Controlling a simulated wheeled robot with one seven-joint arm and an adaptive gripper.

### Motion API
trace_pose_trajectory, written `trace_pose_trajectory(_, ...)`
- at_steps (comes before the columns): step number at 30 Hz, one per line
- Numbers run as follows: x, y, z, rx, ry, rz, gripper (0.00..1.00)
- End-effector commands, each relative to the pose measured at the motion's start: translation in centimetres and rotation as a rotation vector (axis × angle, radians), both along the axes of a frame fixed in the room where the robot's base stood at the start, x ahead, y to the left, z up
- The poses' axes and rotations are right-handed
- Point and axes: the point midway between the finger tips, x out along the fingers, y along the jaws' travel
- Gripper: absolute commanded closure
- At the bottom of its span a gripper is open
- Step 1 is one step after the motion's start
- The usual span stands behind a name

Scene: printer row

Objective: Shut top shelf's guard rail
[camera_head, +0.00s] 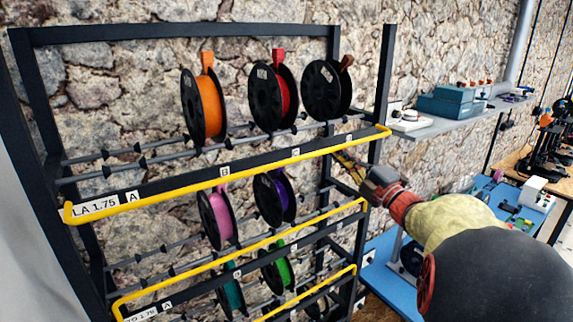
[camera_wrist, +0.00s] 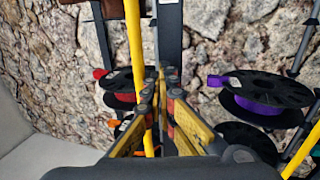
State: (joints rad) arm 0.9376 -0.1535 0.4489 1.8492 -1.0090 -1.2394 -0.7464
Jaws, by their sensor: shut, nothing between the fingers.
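The top shelf's yellow guard rail (camera_head: 232,176) runs along the lower edge of the shelf's black label strip, so it sits lowered, with labels A, B and C showing above it. My gripper (camera_head: 340,156) is just below this rail near its right end, fingers pointing toward the rack. In the wrist view the rail (camera_wrist: 134,45) passes close beside my shut fingertips (camera_wrist: 161,76), on their left. I cannot tell whether they touch. Nothing is between the fingers.
A purple spool (camera_head: 273,197) hangs below. The middle shelf's yellow rail (camera_head: 240,252) sits above its label strip. The rack's right post (camera_head: 384,80) is near my gripper.

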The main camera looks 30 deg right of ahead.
Motion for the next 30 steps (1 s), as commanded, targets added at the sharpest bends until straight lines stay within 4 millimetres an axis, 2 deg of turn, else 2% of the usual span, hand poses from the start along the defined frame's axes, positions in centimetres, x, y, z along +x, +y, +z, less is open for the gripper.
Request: trace_pose_trajectory(30, 0.5, 0.1, 3.9, -0.003, -0.003, 0.0, 1.0)
